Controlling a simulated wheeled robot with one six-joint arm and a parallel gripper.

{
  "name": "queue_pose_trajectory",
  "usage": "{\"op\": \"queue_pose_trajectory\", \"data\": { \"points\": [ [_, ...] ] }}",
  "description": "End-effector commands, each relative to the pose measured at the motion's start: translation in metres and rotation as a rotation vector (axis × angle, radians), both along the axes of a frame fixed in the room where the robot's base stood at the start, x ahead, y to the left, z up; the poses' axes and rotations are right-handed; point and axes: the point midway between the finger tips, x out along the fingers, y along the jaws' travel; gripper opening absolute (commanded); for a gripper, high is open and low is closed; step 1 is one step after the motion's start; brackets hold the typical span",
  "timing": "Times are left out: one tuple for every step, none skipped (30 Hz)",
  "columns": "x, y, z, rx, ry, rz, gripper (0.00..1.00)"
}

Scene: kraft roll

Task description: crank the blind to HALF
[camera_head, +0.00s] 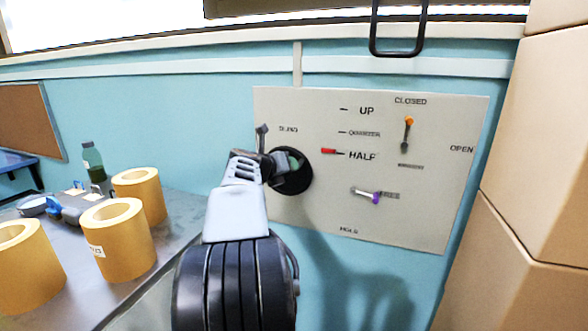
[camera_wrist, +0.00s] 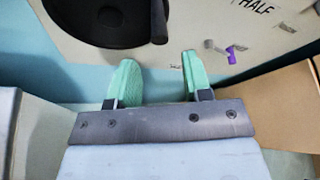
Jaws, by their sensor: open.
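A pale panel (camera_head: 430,200) on the blue wall carries a scale lettered UP, QUARTER and HALF. A red pointer (camera_head: 328,151) sits about level with the HALF mark. The black crank disc (camera_head: 293,184) is left of the scale, partly hidden by my gripper (camera_head: 285,162). In the wrist view the disc (camera_wrist: 95,22) fills the upper left, with a dark upright piece (camera_wrist: 158,22) at its right edge. My gripper's green fingers (camera_wrist: 160,82) are apart with nothing between them. A purple-tipped lever (camera_head: 375,198) points right, towards FREE. Whether the fingers touch the crank cannot be told.
An orange-tipped lever (camera_head: 408,135) is near CLOSED, its tip up. A black loop handle (camera_head: 400,52) hangs above the panel. Tan boxes (camera_head: 545,130) stand close on the right. Kraft rolls (camera_head: 118,240) and a bottle (camera_head: 92,160) stand on the grey table (camera_head: 180,220) at left.

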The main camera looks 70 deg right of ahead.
Motion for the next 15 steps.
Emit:
{"op": "queue_pose_trajectory", "data": {
  "points": [
    [0.002, 0.009, 0.004, -0.002, -0.001, 0.004, 0.45],
    [0.003, 0.014, 0.005, -0.002, -0.001, 0.003, 0.45],
    [0.003, 0.020, 0.007, -0.001, -0.001, 0.003, 0.45],
    [0.004, 0.024, 0.008, 0.000, -0.001, 0.003, 0.45],
    [0.004, 0.027, 0.010, 0.000, -0.001, 0.003, 0.45],
    [0.005, 0.031, 0.011, 0.000, -0.001, 0.002, 0.45],
    [0.005, 0.034, 0.012, 0.000, -0.001, 0.002, 0.45],
    [0.005, 0.036, 0.013, 0.000, -0.001, 0.002, 0.45],
    [0.006, 0.039, 0.014, 0.000, -0.001, 0.002, 0.45],
    [0.006, 0.041, 0.014, 0.001, 0.000, 0.002, 0.45],
    [0.006, 0.042, 0.015, 0.001, 0.001, 0.001, 0.45],
    [0.006, 0.044, 0.015, 0.001, 0.000, 0.000, 0.45],
    [0.006, 0.045, 0.015, 0.001, 0.000, 0.000, 0.45],
    [0.006, 0.045, 0.016, 0.001, 0.000, -0.001, 0.45],
    [0.006, 0.046, 0.016, 0.001, 0.000, -0.001, 0.45]
  ]
}}
